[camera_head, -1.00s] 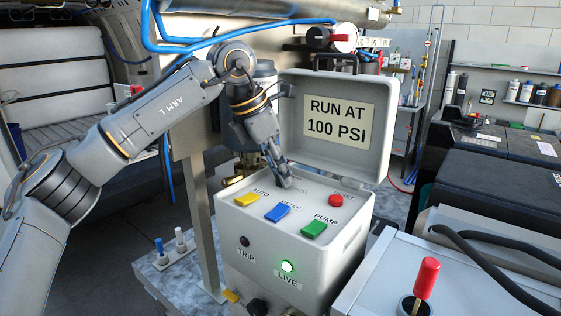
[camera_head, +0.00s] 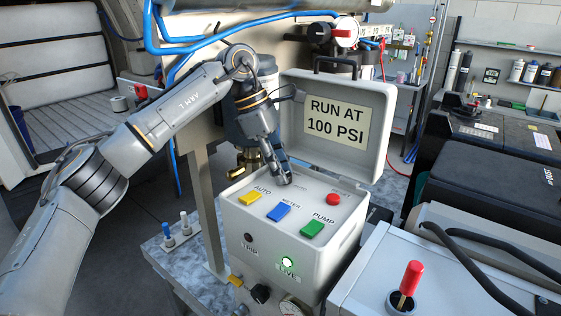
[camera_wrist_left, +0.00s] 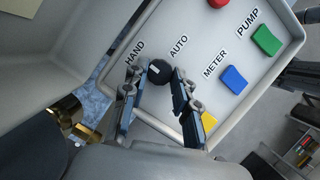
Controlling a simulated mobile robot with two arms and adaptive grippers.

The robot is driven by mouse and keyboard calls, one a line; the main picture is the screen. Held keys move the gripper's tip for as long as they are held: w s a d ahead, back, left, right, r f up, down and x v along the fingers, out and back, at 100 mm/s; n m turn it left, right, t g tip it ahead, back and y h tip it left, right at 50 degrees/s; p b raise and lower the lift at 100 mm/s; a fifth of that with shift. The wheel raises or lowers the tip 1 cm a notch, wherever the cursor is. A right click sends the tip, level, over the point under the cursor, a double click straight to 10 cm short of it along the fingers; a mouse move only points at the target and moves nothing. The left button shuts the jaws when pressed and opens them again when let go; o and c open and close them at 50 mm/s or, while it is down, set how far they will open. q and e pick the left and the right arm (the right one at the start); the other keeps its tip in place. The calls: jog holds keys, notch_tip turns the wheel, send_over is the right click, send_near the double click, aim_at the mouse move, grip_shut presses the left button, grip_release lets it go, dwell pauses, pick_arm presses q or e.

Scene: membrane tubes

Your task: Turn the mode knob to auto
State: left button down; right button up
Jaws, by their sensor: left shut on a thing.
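The mode knob (camera_wrist_left: 160,73) is small, round and black with a white mark. It sits on the grey control box's top panel (camera_head: 262,188), below the printed words HAND and AUTO in the left wrist view. My left gripper (camera_head: 285,181) reaches down to the back of that panel. In the left wrist view its two fingers (camera_wrist_left: 156,78) stand on either side of the knob, shut on it. The white mark is small, and I cannot tell exactly which word it points to. In the head view the fingers hide the knob. My right gripper is not in view.
A yellow switch (camera_head: 249,199), blue switch (camera_head: 279,212), green switch (camera_head: 312,229) and red button (camera_head: 333,199) share the panel. The open lid (camera_head: 338,155) stands behind, with a "RUN AT 100 PSI" label. A green LIVE lamp (camera_head: 287,262) glows on the front.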

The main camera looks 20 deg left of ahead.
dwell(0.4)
pick_arm(q)
jog(key=c, duration=1)
grip_release()
jog(key=shift+c, duration=0.2)
jog(key=v, duration=0.7)
jog(key=shift+r, duration=0.25)
jog(key=shift+a+f, duration=0.15)
